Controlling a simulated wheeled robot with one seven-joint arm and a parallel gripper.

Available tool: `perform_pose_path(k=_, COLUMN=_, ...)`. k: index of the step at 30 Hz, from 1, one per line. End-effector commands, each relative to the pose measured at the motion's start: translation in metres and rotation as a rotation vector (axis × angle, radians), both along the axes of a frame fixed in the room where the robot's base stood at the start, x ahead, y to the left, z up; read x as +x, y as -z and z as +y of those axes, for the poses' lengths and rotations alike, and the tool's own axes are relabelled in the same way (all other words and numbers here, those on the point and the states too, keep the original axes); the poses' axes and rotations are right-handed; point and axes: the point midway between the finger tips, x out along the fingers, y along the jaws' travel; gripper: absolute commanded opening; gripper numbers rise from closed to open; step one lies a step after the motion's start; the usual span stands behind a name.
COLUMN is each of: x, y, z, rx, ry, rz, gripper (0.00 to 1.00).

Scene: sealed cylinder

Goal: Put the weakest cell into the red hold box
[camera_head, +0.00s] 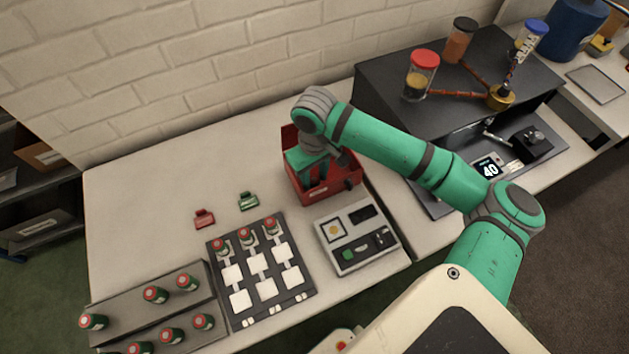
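The red hold box (345,187) stands on the pale bench near the wall. My green arm reaches over it, and my gripper (325,180) is down at the box opening, its fingers mostly hidden by the box and wrist. Whether it holds a cell cannot be seen. Green cells with red tops stand in the top row of a dark tray with white pads: left (219,247), middle (244,236) and right (271,227).
A pale tester unit (342,229) with a dark display stands right of the dark tray (303,288). A red tag (204,219) and a green tag (248,201) lie behind the tray. A black cabinet (385,110) with jars is at right. The bench's back left is clear.

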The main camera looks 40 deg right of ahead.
Motion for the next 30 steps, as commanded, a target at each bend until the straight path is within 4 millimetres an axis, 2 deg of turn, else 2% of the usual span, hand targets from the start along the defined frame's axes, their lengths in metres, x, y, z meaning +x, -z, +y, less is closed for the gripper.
perform_pose_path(k=6, x=0.001, y=-0.046, z=0.0, rx=-0.001, ry=0.0, rz=-0.002, gripper=0.34)
perform_pose_path(k=13, x=0.001, y=-0.079, z=0.0, rx=-0.001, ry=-0.001, rz=-0.002, gripper=0.34)
perform_pose_path(k=19, x=0.0, y=-0.089, z=0.0, rx=0.0, ry=-0.001, rz=-0.001, gripper=0.34)
perform_pose_path(k=30, x=0.0, y=-0.09, z=0.0, rx=0.0, ry=0.0, rz=-0.001, gripper=0.34)
